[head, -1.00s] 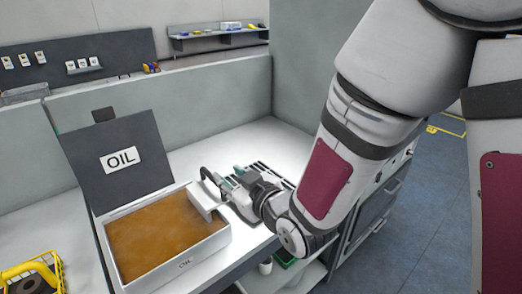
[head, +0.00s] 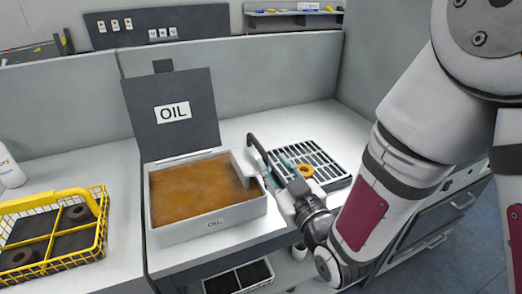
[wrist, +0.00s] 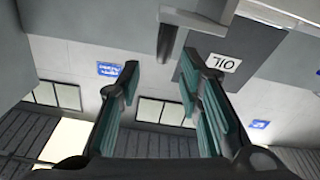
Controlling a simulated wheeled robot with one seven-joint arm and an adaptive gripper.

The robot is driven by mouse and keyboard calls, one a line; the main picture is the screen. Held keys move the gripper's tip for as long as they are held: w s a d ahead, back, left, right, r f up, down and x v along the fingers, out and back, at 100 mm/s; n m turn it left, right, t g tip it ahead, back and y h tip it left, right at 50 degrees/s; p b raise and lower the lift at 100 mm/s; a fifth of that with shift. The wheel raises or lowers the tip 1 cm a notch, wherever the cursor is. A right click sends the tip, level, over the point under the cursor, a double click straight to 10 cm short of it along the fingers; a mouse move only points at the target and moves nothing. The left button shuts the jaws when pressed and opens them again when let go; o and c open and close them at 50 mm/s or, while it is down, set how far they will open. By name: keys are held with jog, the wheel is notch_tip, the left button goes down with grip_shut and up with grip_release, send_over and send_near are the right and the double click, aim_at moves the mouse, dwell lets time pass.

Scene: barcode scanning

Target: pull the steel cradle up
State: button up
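The oil tank (head: 207,226) stands on the bench with its lid (head: 172,112) raised and brown oil inside. A pale grey metal piece (head: 246,167), apparently part of the steel cradle, sits at the tank's right rim; the rest of it is hidden. My gripper (head: 270,177) is just right of this piece. In the wrist view my gripper (wrist: 161,54) has its two teal-padded fingers apart with nothing clearly between them. A grey bar with a short stem (wrist: 167,42) lies ahead of the fingertips, probably the cradle's upper part. I cannot tell whether the fingers touch it.
A slotted drain grate (head: 325,157) with an orange ring (head: 305,170) lies right of my gripper. A yellow basket (head: 100,247) with dark rings stands on the left. A grey partition (head: 280,80) runs behind the bench. A white bottle (head: 9,168) is at the far left.

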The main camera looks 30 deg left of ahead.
aim_at(250, 135)
jog(key=shift+w+a+f+b, duration=0.1)
jog(key=shift+w+a+b, duration=0.35)
jog(key=shift+b, duration=1.25)
jog(key=b, duration=0.4)
jog(key=shift+a, duration=0.2)
jog(key=x, duration=0.8)
jog(key=shift+w+a, duration=0.1)
grip_shut()
